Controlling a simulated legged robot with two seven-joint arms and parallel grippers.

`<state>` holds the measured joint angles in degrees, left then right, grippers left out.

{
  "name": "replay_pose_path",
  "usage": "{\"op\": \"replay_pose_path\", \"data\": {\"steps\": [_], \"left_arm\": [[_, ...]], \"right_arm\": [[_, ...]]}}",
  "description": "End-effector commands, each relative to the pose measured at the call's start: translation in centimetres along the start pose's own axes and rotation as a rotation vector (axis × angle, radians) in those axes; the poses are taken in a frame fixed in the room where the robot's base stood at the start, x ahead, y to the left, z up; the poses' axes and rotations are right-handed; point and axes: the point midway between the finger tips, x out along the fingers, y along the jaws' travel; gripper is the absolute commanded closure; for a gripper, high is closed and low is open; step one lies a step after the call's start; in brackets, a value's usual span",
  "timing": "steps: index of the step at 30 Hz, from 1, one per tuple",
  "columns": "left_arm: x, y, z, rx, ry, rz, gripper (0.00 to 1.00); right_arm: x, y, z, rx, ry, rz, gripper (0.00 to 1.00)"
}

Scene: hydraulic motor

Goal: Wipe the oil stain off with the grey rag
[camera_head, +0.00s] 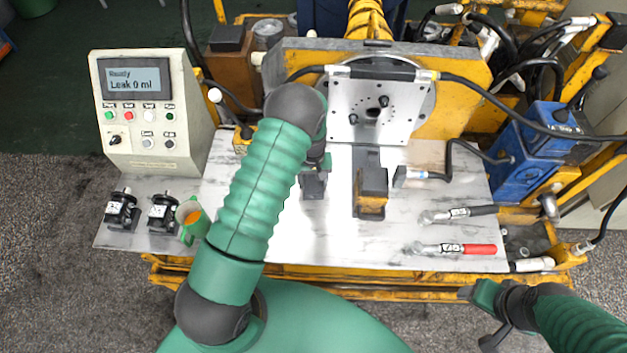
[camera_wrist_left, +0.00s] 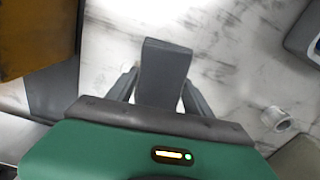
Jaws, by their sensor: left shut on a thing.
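My left gripper (camera_head: 314,178) is over the marbled tabletop (camera_head: 320,235), left of the yellow-and-black block. It is shut on a dark grey piece that looks like the grey rag. In the left wrist view the grey rag (camera_wrist_left: 165,70) sticks out between the two fingers (camera_wrist_left: 160,92) of my left gripper. Whether the rag touches the tabletop is hard to tell. No oil stain stands out from the grey marbling; my left arm hides part of the surface. My right gripper (camera_head: 482,312) is low at the right, off the table's front edge, and its fingers are unclear.
A yellow-and-black block (camera_head: 371,192) stands mid-table before a metal plate (camera_head: 370,108). A control box (camera_head: 150,110) reading "Leak 0 ml", two black motors (camera_head: 122,210) and a green cup (camera_head: 192,218) are at left. Two wrench-like tools (camera_head: 455,249) lie at right.

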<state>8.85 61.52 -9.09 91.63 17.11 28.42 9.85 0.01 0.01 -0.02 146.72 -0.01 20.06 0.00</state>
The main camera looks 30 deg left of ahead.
Motion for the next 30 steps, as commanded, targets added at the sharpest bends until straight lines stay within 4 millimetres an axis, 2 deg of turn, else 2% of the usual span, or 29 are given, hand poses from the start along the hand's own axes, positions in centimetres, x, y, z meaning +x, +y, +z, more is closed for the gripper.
{"op": "replay_pose_path", "data": {"steps": [1, 18, 22, 30], "left_arm": [[-1.0, 0.0, -0.2, 0.000, 0.003, 0.000, 0.78], [-6.1, -0.1, -0.3, 0.004, 0.003, 0.000, 0.78], [-6.7, -0.1, -0.4, 0.004, 0.003, 0.000, 0.78], [-6.7, -0.1, -0.4, 0.005, 0.003, 0.000, 0.78]], "right_arm": [[-0.8, 0.0, -0.2, 0.000, 0.001, 0.000, 0.36], [-4.4, 0.0, -1.1, 0.000, 0.001, 0.000, 0.36], [-4.8, 0.0, -1.2, -0.001, 0.001, 0.000, 0.36], [-4.8, 0.0, -1.2, 0.000, 0.001, 0.000, 0.36]]}}
